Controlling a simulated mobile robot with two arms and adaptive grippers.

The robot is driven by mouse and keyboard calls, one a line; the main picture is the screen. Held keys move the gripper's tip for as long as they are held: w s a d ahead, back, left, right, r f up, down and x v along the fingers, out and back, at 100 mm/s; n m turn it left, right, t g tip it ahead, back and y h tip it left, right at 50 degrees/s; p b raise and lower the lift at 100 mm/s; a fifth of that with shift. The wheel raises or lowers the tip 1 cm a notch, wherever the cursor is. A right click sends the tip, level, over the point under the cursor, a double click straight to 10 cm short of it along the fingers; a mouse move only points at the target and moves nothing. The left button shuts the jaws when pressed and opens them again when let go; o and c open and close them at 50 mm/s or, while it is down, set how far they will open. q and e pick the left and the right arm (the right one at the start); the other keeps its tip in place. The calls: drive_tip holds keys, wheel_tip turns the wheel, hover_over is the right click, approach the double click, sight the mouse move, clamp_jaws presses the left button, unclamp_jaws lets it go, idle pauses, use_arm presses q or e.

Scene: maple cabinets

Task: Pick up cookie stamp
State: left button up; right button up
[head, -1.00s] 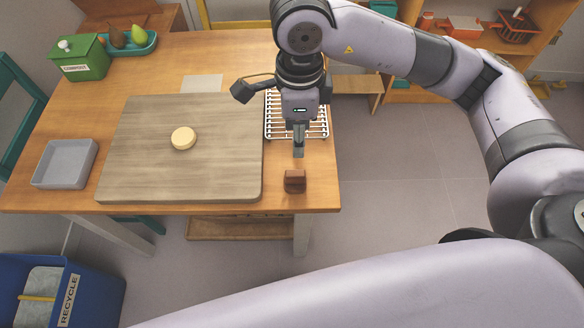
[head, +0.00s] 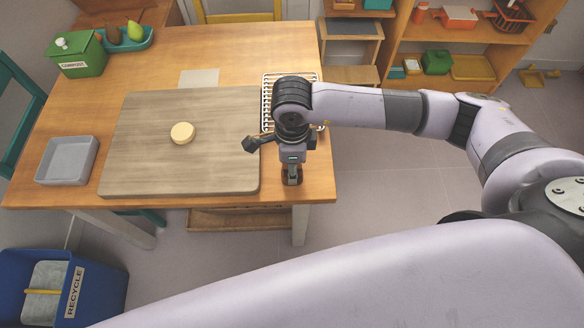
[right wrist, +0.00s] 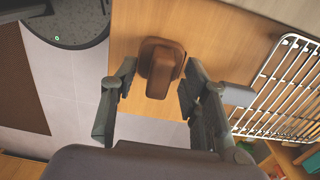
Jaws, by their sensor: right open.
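The cookie stamp (head: 298,176) is a small brown wooden block near the front right corner of the table. In the head view my right gripper partly hides it. In the right wrist view the stamp (right wrist: 161,66) shows whole, with a wide rounded base and a narrower grip part. My right gripper (head: 290,168) is over it, pointing down. In the right wrist view the gripper (right wrist: 157,88) is open, with a finger on each side of the stamp and gaps visible; it holds nothing. My left gripper is not in view.
A wooden board (head: 225,165) with a round pale dough disc (head: 182,133) lies left of the stamp. A wire cooling rack (head: 268,95) is behind my right gripper. A grey tray (head: 67,160), green compost box (head: 78,55) and blue recycle bin (head: 100,290) are at left.

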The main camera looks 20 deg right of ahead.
drive_tip(key=shift+f, duration=0.25)
drive_tip(key=shift+c, duration=0.4)
clamp_jaws()
